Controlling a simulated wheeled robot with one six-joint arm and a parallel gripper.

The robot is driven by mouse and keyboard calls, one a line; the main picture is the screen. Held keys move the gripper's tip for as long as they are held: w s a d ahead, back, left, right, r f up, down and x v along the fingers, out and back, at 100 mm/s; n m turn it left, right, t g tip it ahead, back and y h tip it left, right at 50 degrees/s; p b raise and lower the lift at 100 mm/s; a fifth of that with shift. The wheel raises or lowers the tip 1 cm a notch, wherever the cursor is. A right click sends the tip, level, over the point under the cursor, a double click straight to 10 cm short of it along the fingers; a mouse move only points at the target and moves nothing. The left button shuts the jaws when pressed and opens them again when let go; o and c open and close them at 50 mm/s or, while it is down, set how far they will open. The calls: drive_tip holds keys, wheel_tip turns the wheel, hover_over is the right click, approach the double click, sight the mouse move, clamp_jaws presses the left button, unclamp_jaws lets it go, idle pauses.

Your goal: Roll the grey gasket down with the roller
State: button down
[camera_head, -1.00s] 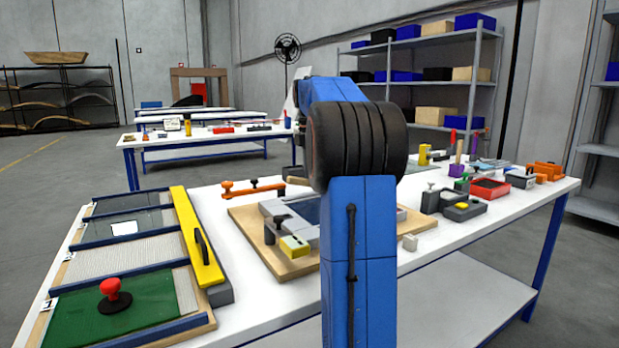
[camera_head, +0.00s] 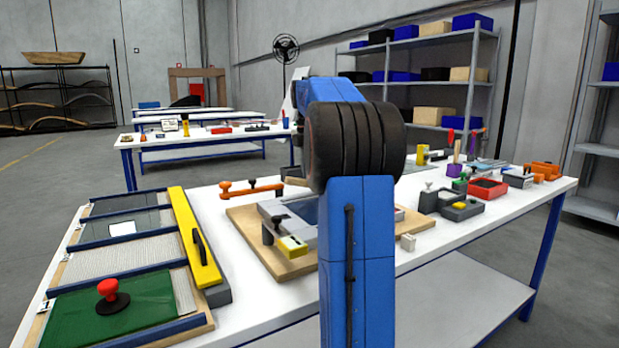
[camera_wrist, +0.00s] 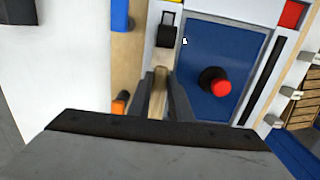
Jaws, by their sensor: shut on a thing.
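My gripper (camera_wrist: 158,98) is shut on the roller's wooden handle (camera_wrist: 158,79) in the wrist view. A dark block in line with the handle, which looks like the roller's head (camera_wrist: 167,38), lies over the pale frame (camera_wrist: 144,50) left of a blue panel (camera_wrist: 205,60) with a red knob. I cannot tell the grey gasket apart from the frame, nor whether the roller touches it. In the head view the grey frame (camera_head: 268,208) lies on a wooden board (camera_head: 240,222), and my arm hides the gripper and part of the frame.
A yellow bar (camera_head: 192,240) and a green panel (camera_head: 150,296) with a red knob (camera_head: 108,288) lie at the table's left. An orange-handled tool (camera_head: 250,188) lies behind the board. A grey-and-yellow clamp (camera_head: 292,245) sits at the frame's front. A red tray (camera_head: 487,188) stands to the right.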

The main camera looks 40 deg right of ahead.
drive_tip(key=shift+s+d+r, duration=0.1)
drive_tip(key=shift+s+d, duration=0.15)
drive_tip(key=shift+d, duration=0.8)
idle(0.6)
idle(1.1)
idle(0.4)
drive_tip(key=shift+r, duration=3)
